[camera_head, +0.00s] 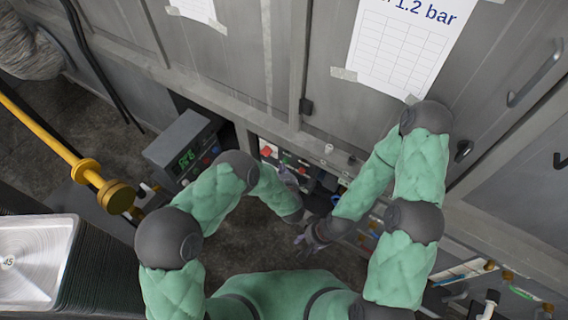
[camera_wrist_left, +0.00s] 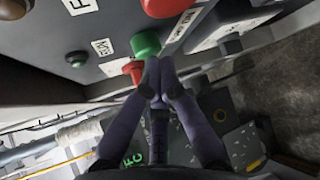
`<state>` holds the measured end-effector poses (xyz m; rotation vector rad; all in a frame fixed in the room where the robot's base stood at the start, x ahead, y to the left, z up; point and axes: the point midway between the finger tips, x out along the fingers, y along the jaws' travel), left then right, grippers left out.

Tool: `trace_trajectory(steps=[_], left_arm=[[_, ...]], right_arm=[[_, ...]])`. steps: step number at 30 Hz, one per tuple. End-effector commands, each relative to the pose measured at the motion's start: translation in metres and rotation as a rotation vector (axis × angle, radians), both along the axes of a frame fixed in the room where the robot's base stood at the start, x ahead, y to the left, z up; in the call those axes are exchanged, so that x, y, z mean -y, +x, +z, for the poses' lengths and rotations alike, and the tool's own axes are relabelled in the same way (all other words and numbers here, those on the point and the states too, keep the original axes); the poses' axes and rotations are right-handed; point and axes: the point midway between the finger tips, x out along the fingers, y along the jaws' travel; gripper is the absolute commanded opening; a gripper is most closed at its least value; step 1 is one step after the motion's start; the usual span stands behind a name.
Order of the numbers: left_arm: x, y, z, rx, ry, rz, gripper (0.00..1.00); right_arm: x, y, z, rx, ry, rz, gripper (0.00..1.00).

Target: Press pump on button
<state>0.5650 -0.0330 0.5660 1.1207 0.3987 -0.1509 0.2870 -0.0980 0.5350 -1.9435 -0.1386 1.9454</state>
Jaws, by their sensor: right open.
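A green button (camera_wrist_left: 146,44) stands out from a grey control panel in the left wrist view. A red button (camera_wrist_left: 133,71) sits just below it. I cannot tell from the labels which one is the pump on button. My left gripper (camera_wrist_left: 157,83) has its fingertips together and empty, right by the green and red buttons. I cannot tell whether they touch. In the head view, my left gripper (camera_head: 287,174) is in front of the small panel (camera_head: 267,150), partly covering it. My right gripper (camera_head: 306,238) is open and empty, lower down.
A larger red knob (camera_wrist_left: 166,5) is above the green button. A yellow pipe (camera_head: 50,140) and a stack of metal pans (camera_head: 35,260) are at the left. Grey cabinets (camera_head: 225,65) fill the back.

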Motion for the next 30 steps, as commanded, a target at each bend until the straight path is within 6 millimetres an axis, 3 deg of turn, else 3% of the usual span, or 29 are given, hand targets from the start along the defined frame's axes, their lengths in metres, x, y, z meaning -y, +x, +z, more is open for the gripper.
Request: trace_trajectory(steps=[18,30], left_arm=[[0.002,0.002,0.0,0.0,0.0,-0.001,0.0],[-0.008,-0.011,0.001,0.001,0.0,0.0,0.0]], right_arm=[[0.0,0.0,0.0,0.0,0.0,0.0,0.46],[0.0,0.0,0.005,0.0,0.0,0.0,0.46]])
